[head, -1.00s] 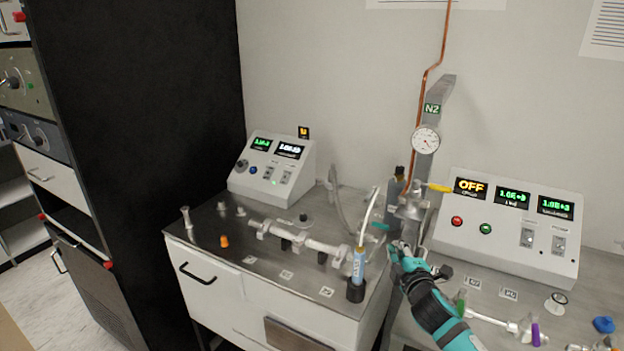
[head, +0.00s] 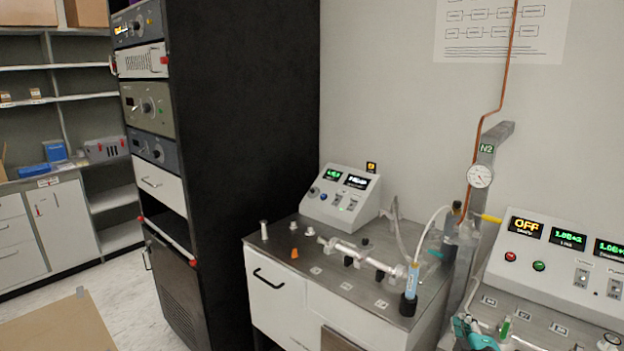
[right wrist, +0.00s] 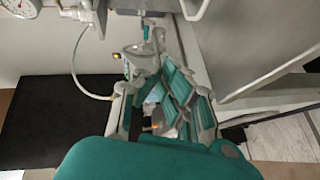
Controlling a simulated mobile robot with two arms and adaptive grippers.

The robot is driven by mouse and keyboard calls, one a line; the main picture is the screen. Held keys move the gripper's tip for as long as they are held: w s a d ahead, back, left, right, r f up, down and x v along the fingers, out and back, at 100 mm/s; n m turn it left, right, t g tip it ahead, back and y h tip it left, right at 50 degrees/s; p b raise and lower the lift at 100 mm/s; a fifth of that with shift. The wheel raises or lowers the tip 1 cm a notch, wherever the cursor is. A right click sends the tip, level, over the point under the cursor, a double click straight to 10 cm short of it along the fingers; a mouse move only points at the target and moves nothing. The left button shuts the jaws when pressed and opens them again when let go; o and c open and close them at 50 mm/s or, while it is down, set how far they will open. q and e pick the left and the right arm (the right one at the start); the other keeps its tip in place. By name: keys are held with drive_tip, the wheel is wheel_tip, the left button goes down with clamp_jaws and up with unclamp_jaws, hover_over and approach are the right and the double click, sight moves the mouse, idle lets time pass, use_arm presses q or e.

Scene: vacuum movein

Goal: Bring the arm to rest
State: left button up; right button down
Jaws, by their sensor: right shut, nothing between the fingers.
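My right gripper (head: 464,325) shows at the bottom edge of the head view, teal and grey, right of the left bench and in front of the right one. Its arm runs out of the bottom of the picture. In the right wrist view the teal fingers (right wrist: 172,92) are together with nothing held between them. My left gripper is not in view.
The left steel-topped bench (head: 335,285) carries a glass manifold (head: 358,252), a blue-labelled tube (head: 411,282) and a control box (head: 341,194). A grey post (head: 485,175) with a gauge (head: 480,176) stands between the benches.

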drive_tip(key=s+a+f+m+g, duration=0.35)
drive_tip(key=s+f, duration=0.25)
drive_tip(key=s, duration=0.3)
drive_tip(key=s+a+f+m+g, duration=0.35)
drive_tip(key=s+a+f, duration=0.2)
drive_tip(key=s, duration=0.35)
drive_tip(key=s+a+f+m+g+y, duration=0.1)
drive_tip(key=s+a+m+g, duration=0.1)
drive_tip(key=s, duration=0.7)
drive_tip(key=s+a+f+m+g+y, duration=0.1)
drive_tip(key=s+a+m+g+y, duration=0.15)
drive_tip(key=s, duration=0.65)
wheel_tip(320, 180, down, 25)
drive_tip(key=s+g, duration=0.2)
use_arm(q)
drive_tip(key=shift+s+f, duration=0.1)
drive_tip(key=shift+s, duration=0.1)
use_arm(e)
drive_tip(key=s+d+f+g+h, duration=0.1)
drive_tip(key=s+d+f, duration=0.2)
drive_tip(key=s+f, duration=1.3)
drive_tip(key=shift+s+f, duration=0.4)
drive_tip(key=shift+f, duration=0.1)
